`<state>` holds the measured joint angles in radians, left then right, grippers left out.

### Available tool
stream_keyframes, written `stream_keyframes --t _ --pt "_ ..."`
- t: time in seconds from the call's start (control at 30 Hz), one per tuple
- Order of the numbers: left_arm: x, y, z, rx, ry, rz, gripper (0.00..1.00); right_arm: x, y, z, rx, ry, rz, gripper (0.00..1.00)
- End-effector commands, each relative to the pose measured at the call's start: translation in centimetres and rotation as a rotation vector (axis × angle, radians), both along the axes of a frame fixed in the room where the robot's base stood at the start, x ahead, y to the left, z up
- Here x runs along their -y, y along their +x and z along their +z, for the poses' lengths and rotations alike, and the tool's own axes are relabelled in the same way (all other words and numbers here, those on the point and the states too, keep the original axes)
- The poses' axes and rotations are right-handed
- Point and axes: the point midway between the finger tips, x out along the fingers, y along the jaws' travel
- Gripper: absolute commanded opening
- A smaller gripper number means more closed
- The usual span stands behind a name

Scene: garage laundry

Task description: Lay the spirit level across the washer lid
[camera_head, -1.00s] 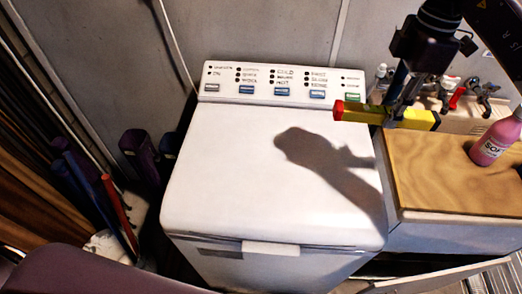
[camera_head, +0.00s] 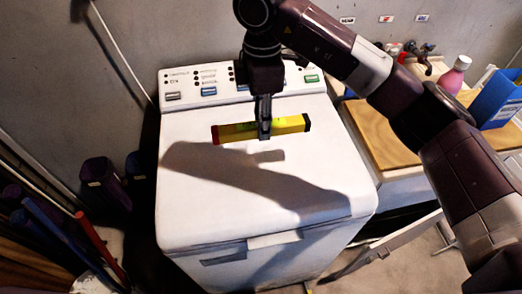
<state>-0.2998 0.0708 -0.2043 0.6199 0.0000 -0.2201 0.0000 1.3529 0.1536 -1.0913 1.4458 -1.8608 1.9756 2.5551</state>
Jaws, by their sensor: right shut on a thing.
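The spirit level (camera_head: 236,130) is a yellow bar with a red end at the left, a dark end at the right and a green vial. My right gripper (camera_head: 265,131) is shut on it near its middle. The level is held roughly crosswise over the back half of the white washer lid (camera_head: 215,210). The shadow of my arm and the level falls on the lid in front of it, so the level looks raised above the lid. The exact gap cannot be told. My left gripper is not in view.
The washer's control panel (camera_head: 180,84) stands behind the lid. A wooden counter (camera_head: 378,135) is to the right, with a pink bottle (camera_head: 455,75) and a blue box (camera_head: 497,98). Purple containers (camera_head: 103,180) and a red pole (camera_head: 100,248) stand at the left. The lid is otherwise clear.

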Motion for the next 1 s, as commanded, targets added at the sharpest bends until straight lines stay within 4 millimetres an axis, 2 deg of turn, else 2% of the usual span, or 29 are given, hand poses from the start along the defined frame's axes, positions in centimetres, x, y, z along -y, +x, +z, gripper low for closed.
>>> stream_keyframes --t 0.03,0.13,0.3,0.53,0.77,1.0 --pt "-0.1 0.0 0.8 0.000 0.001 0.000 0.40 0.1 -0.1 -1.1 -0.006 0.000 -0.001 0.00" --pt "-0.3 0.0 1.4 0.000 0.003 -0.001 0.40 0.0 -0.1 -3.6 -0.004 -0.001 0.001 0.00" --pt "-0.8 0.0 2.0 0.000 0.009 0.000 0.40 0.0 0.0 -6.5 -0.001 0.000 0.000 0.00" --pt "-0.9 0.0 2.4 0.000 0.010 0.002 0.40 0.0 0.0 -8.2 -0.001 0.001 0.000 0.00" --pt "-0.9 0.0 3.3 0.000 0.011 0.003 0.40 0.0 0.0 -11.4 -0.001 0.001 0.000 0.00" --pt "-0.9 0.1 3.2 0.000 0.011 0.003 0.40 0.0 0.0 -11.7 0.002 0.001 0.001 0.00"
